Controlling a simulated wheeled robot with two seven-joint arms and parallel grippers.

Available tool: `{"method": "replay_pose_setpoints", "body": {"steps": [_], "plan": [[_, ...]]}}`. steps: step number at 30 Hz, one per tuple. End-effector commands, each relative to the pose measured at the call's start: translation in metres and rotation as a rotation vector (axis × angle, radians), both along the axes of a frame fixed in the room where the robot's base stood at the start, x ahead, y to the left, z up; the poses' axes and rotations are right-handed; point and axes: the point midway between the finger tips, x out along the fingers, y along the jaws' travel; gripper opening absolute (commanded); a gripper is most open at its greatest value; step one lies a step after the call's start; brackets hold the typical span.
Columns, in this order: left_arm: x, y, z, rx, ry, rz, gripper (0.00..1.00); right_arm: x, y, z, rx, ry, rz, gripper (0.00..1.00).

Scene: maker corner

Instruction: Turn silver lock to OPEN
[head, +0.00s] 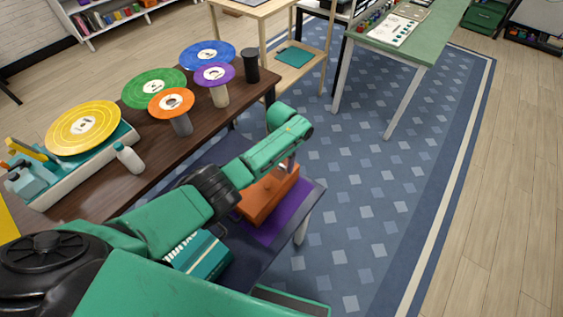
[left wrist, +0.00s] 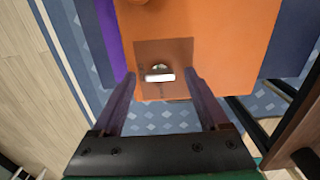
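The silver lock (left wrist: 160,69) is a small rounded metal piece with a pale bar along its lower edge, in the left wrist view. It sits on a brown plate (left wrist: 178,50) on an orange box (left wrist: 235,40). In the head view the orange box (head: 262,203) is partly behind my left arm. My left gripper (left wrist: 160,77) is open, its two fingers apart on either side of the lock, and nothing is between them that it grips. In the head view the left gripper (head: 288,162) is over the box, its fingers mostly hidden. No OPEN mark is readable. My right gripper is not seen.
The box is on a purple mat (head: 292,212) on a small dark table. A teal box (head: 200,257) stands near it. A brown table (head: 160,170) to the left holds coloured discs on stands, a bottle (head: 130,159) and a yellow record player (head: 84,127). Blue carpet (head: 380,190) lies open to the right.

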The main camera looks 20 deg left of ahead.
Motion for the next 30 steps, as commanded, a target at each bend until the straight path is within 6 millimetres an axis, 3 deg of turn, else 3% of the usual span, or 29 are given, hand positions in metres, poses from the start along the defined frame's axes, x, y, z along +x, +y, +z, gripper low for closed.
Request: {"method": "replay_pose_setpoints", "body": {"steps": [5, 8, 13, 18, 22, 30], "plan": [[0.0, 0.0, 0.003, 0.0, 0.0, -0.001, 0.78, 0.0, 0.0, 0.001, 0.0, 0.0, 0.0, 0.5], [0.0, -0.001, 0.016, -0.002, -0.002, -0.002, 0.78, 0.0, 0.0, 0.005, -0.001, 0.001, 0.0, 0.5], [0.001, 0.0, 0.058, -0.003, -0.004, -0.002, 0.78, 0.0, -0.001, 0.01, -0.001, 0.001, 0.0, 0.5], [0.001, -0.001, 0.106, -0.002, -0.006, 0.0, 0.78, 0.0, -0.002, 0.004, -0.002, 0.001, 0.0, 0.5], [0.001, 0.0, 0.132, -0.001, -0.004, 0.0, 0.78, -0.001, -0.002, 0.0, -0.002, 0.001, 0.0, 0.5], [0.0, 0.0, 0.146, 0.0, 0.001, 0.0, 0.78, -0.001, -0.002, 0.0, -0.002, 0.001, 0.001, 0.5]]}}
